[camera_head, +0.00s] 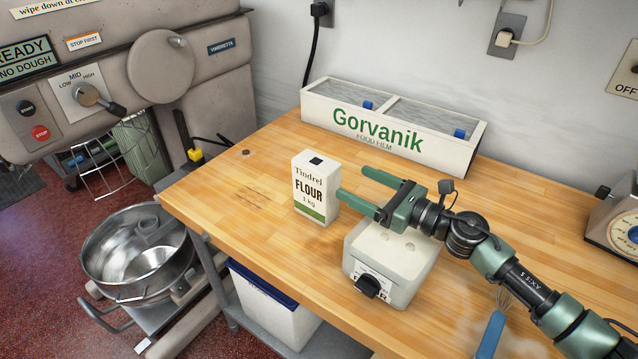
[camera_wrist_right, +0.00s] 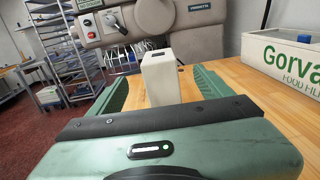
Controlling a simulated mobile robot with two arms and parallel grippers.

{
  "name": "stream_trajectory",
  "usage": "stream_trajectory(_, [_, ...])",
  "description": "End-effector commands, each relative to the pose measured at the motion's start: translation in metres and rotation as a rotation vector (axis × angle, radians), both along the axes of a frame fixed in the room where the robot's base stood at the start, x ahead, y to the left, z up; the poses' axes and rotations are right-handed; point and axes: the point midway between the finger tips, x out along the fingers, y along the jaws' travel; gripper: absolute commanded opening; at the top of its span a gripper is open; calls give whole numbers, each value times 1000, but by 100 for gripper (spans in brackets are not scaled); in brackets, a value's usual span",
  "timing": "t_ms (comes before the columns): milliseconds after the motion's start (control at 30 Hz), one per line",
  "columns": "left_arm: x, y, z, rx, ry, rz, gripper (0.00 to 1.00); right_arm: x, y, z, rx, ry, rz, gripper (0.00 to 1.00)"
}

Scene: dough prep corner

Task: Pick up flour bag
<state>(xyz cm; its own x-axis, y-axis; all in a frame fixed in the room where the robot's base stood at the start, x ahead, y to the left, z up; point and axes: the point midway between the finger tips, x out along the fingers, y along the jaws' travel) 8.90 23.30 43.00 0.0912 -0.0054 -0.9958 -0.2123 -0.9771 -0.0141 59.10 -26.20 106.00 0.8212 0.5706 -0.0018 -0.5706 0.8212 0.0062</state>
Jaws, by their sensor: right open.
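The flour bag (camera_head: 314,190) is a white upright block labelled "Tindrel FLOUR 1 kg" with a green band at its base. It stands on the wooden worktop (camera_head: 255,220). My right gripper (camera_head: 352,200) is open just right of the bag, its green fingers pointing toward it. In the right wrist view the bag (camera_wrist_right: 161,78) stands upright, centred ahead between the open fingers (camera_wrist_right: 158,85). I cannot tell whether any finger touches it. My left gripper is not in view.
A white container with a black knob (camera_head: 385,270) stands under my right gripper. A long Gorvanik food film box (camera_head: 400,130) lies along the wall. A blue-handled whisk (camera_head: 491,335) and a scale (camera_head: 618,225) are at the right. A mixer (camera_head: 165,65) and steel bowl (camera_head: 138,258) are left, off the worktop.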

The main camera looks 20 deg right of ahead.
Motion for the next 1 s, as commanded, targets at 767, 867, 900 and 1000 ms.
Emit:
stream_trajectory(767, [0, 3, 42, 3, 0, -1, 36, 68, 52, 3, 1, -3, 1, 80])
stream_trajectory(867, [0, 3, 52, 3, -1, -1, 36, 80, 64, 4, 2, -2, 1, 80])
stream_trajectory(900, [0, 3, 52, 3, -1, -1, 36, 84, 66, 1, 1, -3, 0, 80])
stream_trajectory(1000, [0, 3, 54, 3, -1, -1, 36, 92, 72, 0, -1, -2, 1, 80])
